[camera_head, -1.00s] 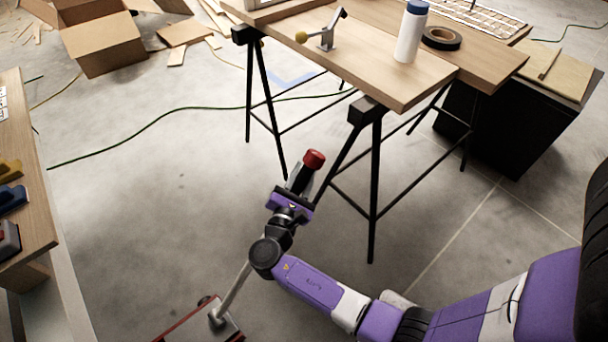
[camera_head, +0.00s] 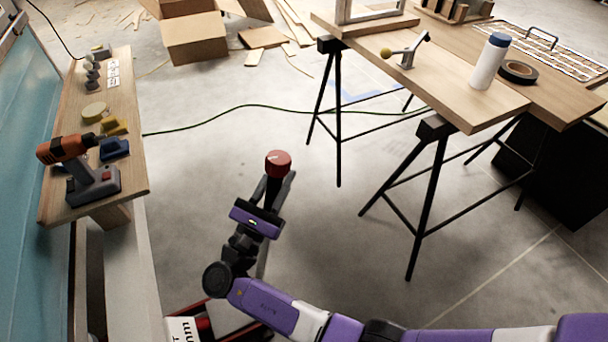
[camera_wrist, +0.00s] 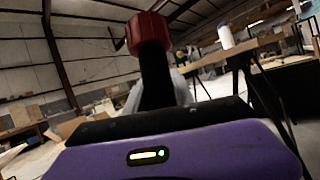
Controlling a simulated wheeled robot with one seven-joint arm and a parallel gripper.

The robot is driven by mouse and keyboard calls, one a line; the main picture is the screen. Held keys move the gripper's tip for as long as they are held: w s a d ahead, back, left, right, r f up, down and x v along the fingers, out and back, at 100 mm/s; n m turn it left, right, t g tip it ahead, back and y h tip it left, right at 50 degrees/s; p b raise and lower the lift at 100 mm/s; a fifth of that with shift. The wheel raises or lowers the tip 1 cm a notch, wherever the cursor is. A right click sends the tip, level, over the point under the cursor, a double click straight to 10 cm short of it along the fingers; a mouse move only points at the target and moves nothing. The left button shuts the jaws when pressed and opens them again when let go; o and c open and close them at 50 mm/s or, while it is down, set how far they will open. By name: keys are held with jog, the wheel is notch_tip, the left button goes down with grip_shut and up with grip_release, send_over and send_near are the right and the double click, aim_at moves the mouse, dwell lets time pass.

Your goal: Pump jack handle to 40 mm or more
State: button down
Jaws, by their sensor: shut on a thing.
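The jack handle has a red knob (camera_head: 278,164) on a black grip, with its grey shaft (camera_head: 262,260) running down behind my arm. My gripper (camera_head: 271,191) is shut around the black grip, just below the knob. The handle stands steeply, its top leaning slightly right in the head view. The jack body (camera_head: 203,324), red and dark with a white label, is low on the floor and partly hidden by my arm and the frame edge. In the wrist view the red knob (camera_wrist: 147,32) and black grip (camera_wrist: 157,80) rise in front of my gripper. The lift height cannot be read.
A wooden bench (camera_head: 135,165) with a drill (camera_head: 68,150) stands left, beside the teal camper side (camera_head: 25,160). A trestle table (camera_head: 455,105) stands right, its black legs (camera_head: 425,210) near my arm. A green cable (camera_head: 215,118) crosses the otherwise open floor.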

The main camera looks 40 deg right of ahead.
jog(key=shift+w+a+r+n+t, duration=0.15)
jog(key=shift+w+a+n, duration=0.1)
jog(key=shift+a, duration=0.6)
jog(key=shift+w+a+r+n+t, duration=0.15)
jog(key=shift+w+a, duration=0.05)
jog(key=shift+a, duration=0.65)
jog(key=c, duration=1.1)
grip_release()
jog(key=shift+a, duration=0.1)
jog(key=shift+o, duration=0.2)
jog(key=b+v, duration=0.1)
jog(key=v, duration=0.6)
jog(key=shift+a+f, duration=0.2)
jog(key=shift+a, duration=0.1)
jog(key=shift+s, duration=0.1)
